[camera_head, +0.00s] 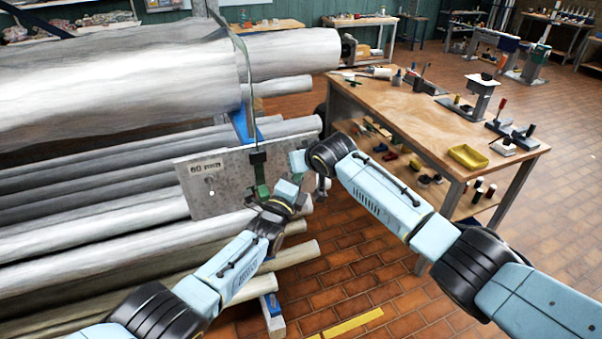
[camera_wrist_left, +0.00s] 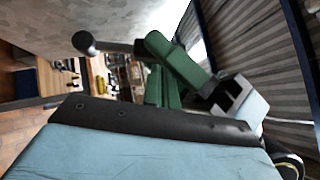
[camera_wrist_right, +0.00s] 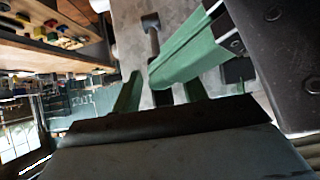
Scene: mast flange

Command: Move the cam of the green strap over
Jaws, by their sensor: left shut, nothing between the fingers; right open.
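The green strap (camera_head: 244,60) runs down over the large silver roll to a dark cam buckle (camera_head: 257,157) in front of a grey plate (camera_head: 228,182) marked "60 mm". Green webbing shows below the buckle. My left gripper (camera_head: 286,190) is shut and empty, just below and right of the buckle. My right gripper (camera_head: 297,161) is open, right of the buckle.
Several silver rolls (camera_head: 90,165) lie stacked on a rack at the left. A wooden workbench (camera_head: 430,110) with tools and a yellow tray (camera_head: 468,157) stands at the right. Brick floor lies between rack and bench.

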